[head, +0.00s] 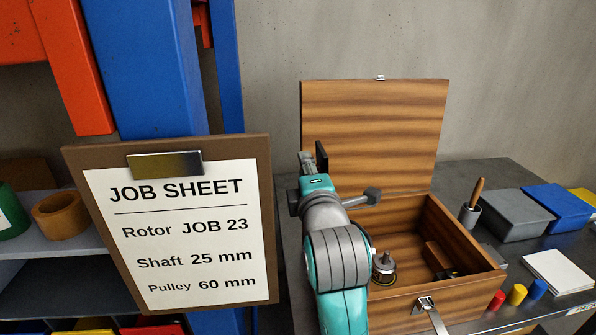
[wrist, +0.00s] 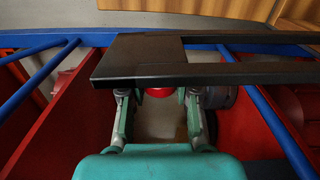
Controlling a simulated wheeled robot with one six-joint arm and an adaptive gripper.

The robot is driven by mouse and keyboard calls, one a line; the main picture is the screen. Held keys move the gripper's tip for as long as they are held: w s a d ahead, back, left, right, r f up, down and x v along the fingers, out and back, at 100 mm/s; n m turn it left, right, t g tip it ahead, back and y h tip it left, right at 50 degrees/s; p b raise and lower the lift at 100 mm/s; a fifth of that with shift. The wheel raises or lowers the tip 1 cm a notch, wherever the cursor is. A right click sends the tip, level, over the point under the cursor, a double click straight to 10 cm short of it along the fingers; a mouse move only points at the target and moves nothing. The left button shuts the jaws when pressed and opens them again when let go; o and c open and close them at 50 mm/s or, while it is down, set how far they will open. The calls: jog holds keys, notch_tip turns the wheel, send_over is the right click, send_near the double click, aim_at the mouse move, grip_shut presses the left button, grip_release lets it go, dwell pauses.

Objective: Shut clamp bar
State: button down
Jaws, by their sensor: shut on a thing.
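The bar hides the fingertips. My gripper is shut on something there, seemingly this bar. A red rounded part shows between the fingers, just below the bar. I cannot tell for sure whether the black bar is the clamp bar. No other clamp bar can be made out.
An open wooden box (head: 470,250) with a small metal part (head: 384,265) inside stands on the dark bench. A clipboard job sheet (head: 175,225) and a blue upright (head: 150,60) are at left. Red panels (wrist: 60,125) and blue rods flank the fingers.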

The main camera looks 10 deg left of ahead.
jog(key=w+d+f+m, duration=0.1)
jog(key=w+d+m, duration=0.15)
jog(key=d, duration=0.55)
jog(key=w+d+f+m, duration=0.15)
jog(key=d+m, duration=0.25)
jog(key=d, duration=0.5)
jog(key=w+d+f+m, duration=0.2)
jog(key=d+f+m, duration=0.2)
jog(key=d+f, duration=0.2)
jog(key=w+d+f+m, duration=0.3)
jog(key=d+f+m, duration=0.1)
jog(key=d+f, duration=0.3)
jog(key=shift+d, duration=0.35)
jog(key=c, duration=0.8)
grip_release()
jog(key=shift+c, duration=0.2)
notch_tip(320, 180, up, 10)
jog(key=shift+s, duration=0.1)
